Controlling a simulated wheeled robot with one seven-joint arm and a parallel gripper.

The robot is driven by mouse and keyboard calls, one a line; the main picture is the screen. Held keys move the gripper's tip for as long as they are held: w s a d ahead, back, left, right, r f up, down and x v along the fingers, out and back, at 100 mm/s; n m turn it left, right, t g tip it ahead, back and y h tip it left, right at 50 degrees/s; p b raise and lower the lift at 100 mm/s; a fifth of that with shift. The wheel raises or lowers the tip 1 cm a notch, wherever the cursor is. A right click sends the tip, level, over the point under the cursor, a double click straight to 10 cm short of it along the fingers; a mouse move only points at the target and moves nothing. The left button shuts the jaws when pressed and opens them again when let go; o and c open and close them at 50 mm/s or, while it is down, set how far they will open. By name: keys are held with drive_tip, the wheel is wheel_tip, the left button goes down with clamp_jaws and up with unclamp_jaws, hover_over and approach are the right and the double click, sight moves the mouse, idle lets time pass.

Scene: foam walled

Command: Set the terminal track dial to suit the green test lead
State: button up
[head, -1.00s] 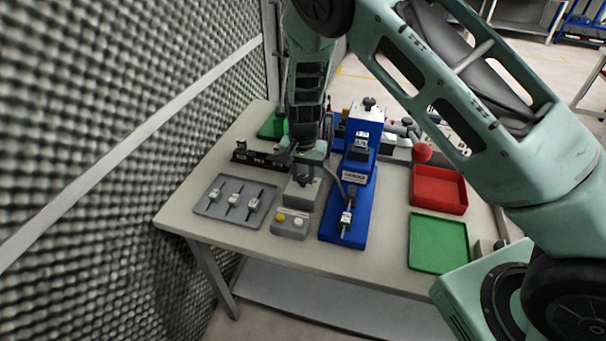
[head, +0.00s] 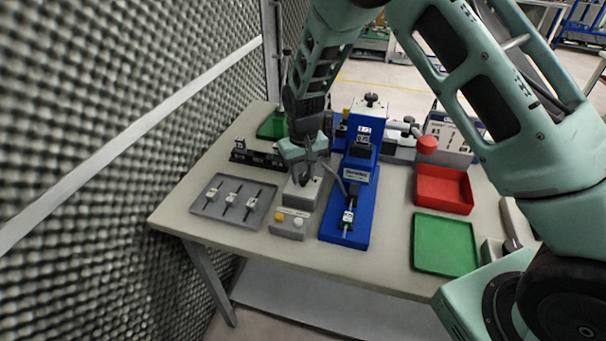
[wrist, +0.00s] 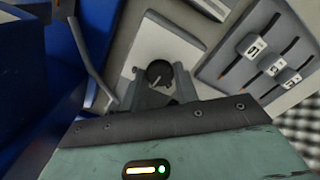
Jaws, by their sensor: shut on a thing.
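A round dark dial (wrist: 158,72) with a light pointer line sits on a pale plate on a grey box (head: 303,194). In the wrist view, my gripper (wrist: 158,84) has its fingers at both sides of the dial and is shut on it. A lead with a white tag and a little green (head: 347,219) lies on the front of the blue fixture (head: 360,218). Its tag is too small to read. The dial's scale marks cannot be made out.
A grey tray (head: 205,205) with several tagged leads lies at the left. A control box with yellow and white buttons (head: 289,224) is in front. A black rail block (head: 256,157) stands behind the tray. A red tray (head: 443,207) and green tray (head: 444,271) are at the right.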

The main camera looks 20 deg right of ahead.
sight(303, 177)
drive_tip(key=shift+n, duration=0.3)
drive_tip(key=o, duration=1)
wheel_tip(303, 177, up, 18)
drive_tip(key=b, duration=0.3)
drive_tip(key=shift+f, duration=0.25)
drive_tip(key=shift+s, duration=0.1)
drive_tip(key=s+a+n+y, duration=0.1)
drive_tip(key=s+a, duration=0.3)
drive_tip(key=s, duration=0.3)
drive_tip(key=s+a+n, duration=0.2)
drive_tip(key=s+a, duration=0.1)
drive_tip(key=s, duration=0.4)
drive_tip(key=s+n, duration=0.1)
drive_tip(key=s, duration=0.5)
drive_tip(key=s+f+n, duration=0.1)
drive_tip(key=s, duration=0.6)
drive_tip(key=s+f+n, duration=0.1)
drive_tip(key=s, duration=0.5)
drive_tip(key=shift+s+d, duration=0.2)
drive_tip(key=shift+d, duration=0.15)
